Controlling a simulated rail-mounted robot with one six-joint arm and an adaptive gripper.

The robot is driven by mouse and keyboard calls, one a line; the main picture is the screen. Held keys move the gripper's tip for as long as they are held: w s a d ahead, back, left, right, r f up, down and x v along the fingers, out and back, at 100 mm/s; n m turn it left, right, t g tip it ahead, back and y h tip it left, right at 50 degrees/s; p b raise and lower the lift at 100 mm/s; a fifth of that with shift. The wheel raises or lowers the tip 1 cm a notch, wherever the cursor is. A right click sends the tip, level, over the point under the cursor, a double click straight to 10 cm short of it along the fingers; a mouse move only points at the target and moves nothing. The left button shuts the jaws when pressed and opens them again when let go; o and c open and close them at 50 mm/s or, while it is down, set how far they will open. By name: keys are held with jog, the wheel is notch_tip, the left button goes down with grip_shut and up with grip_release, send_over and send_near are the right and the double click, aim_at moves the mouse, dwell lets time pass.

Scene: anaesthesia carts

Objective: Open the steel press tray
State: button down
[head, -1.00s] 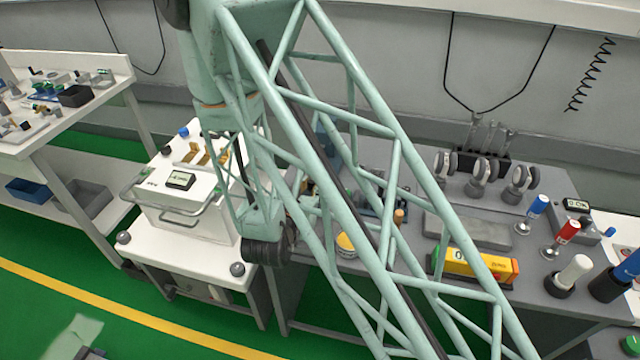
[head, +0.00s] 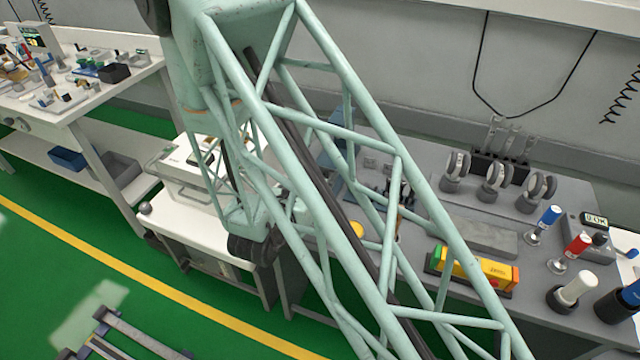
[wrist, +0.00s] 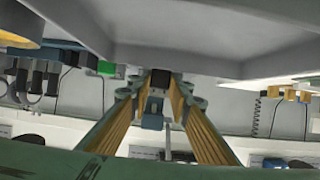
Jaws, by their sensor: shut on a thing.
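In the wrist view my gripper (wrist: 157,88) has its two yellow-padded fingers converging at the picture's middle. They are shut on a small dark block at their tips, beneath a broad grey surface (wrist: 210,30). I cannot tell whether the block or the surface belongs to the steel press tray. A blue-grey piece (wrist: 153,106) shows between the fingers. In the head view my green lattice arm crosses the picture and my gripper cannot be made out. No steel press tray can be clearly identified there.
A white cart (head: 180,222) carrying a white box stands left of the grey bench (head: 585,190). The bench holds several round-headed stands, a yellow device (head: 480,268) and coloured cylinders. A white bench (head: 125,88) is at far left. Green floor (head: 50,205) is open in front.

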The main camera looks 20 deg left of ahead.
jog(key=c, duration=2.4)
grip_release()
jog(key=v, duration=1.2)
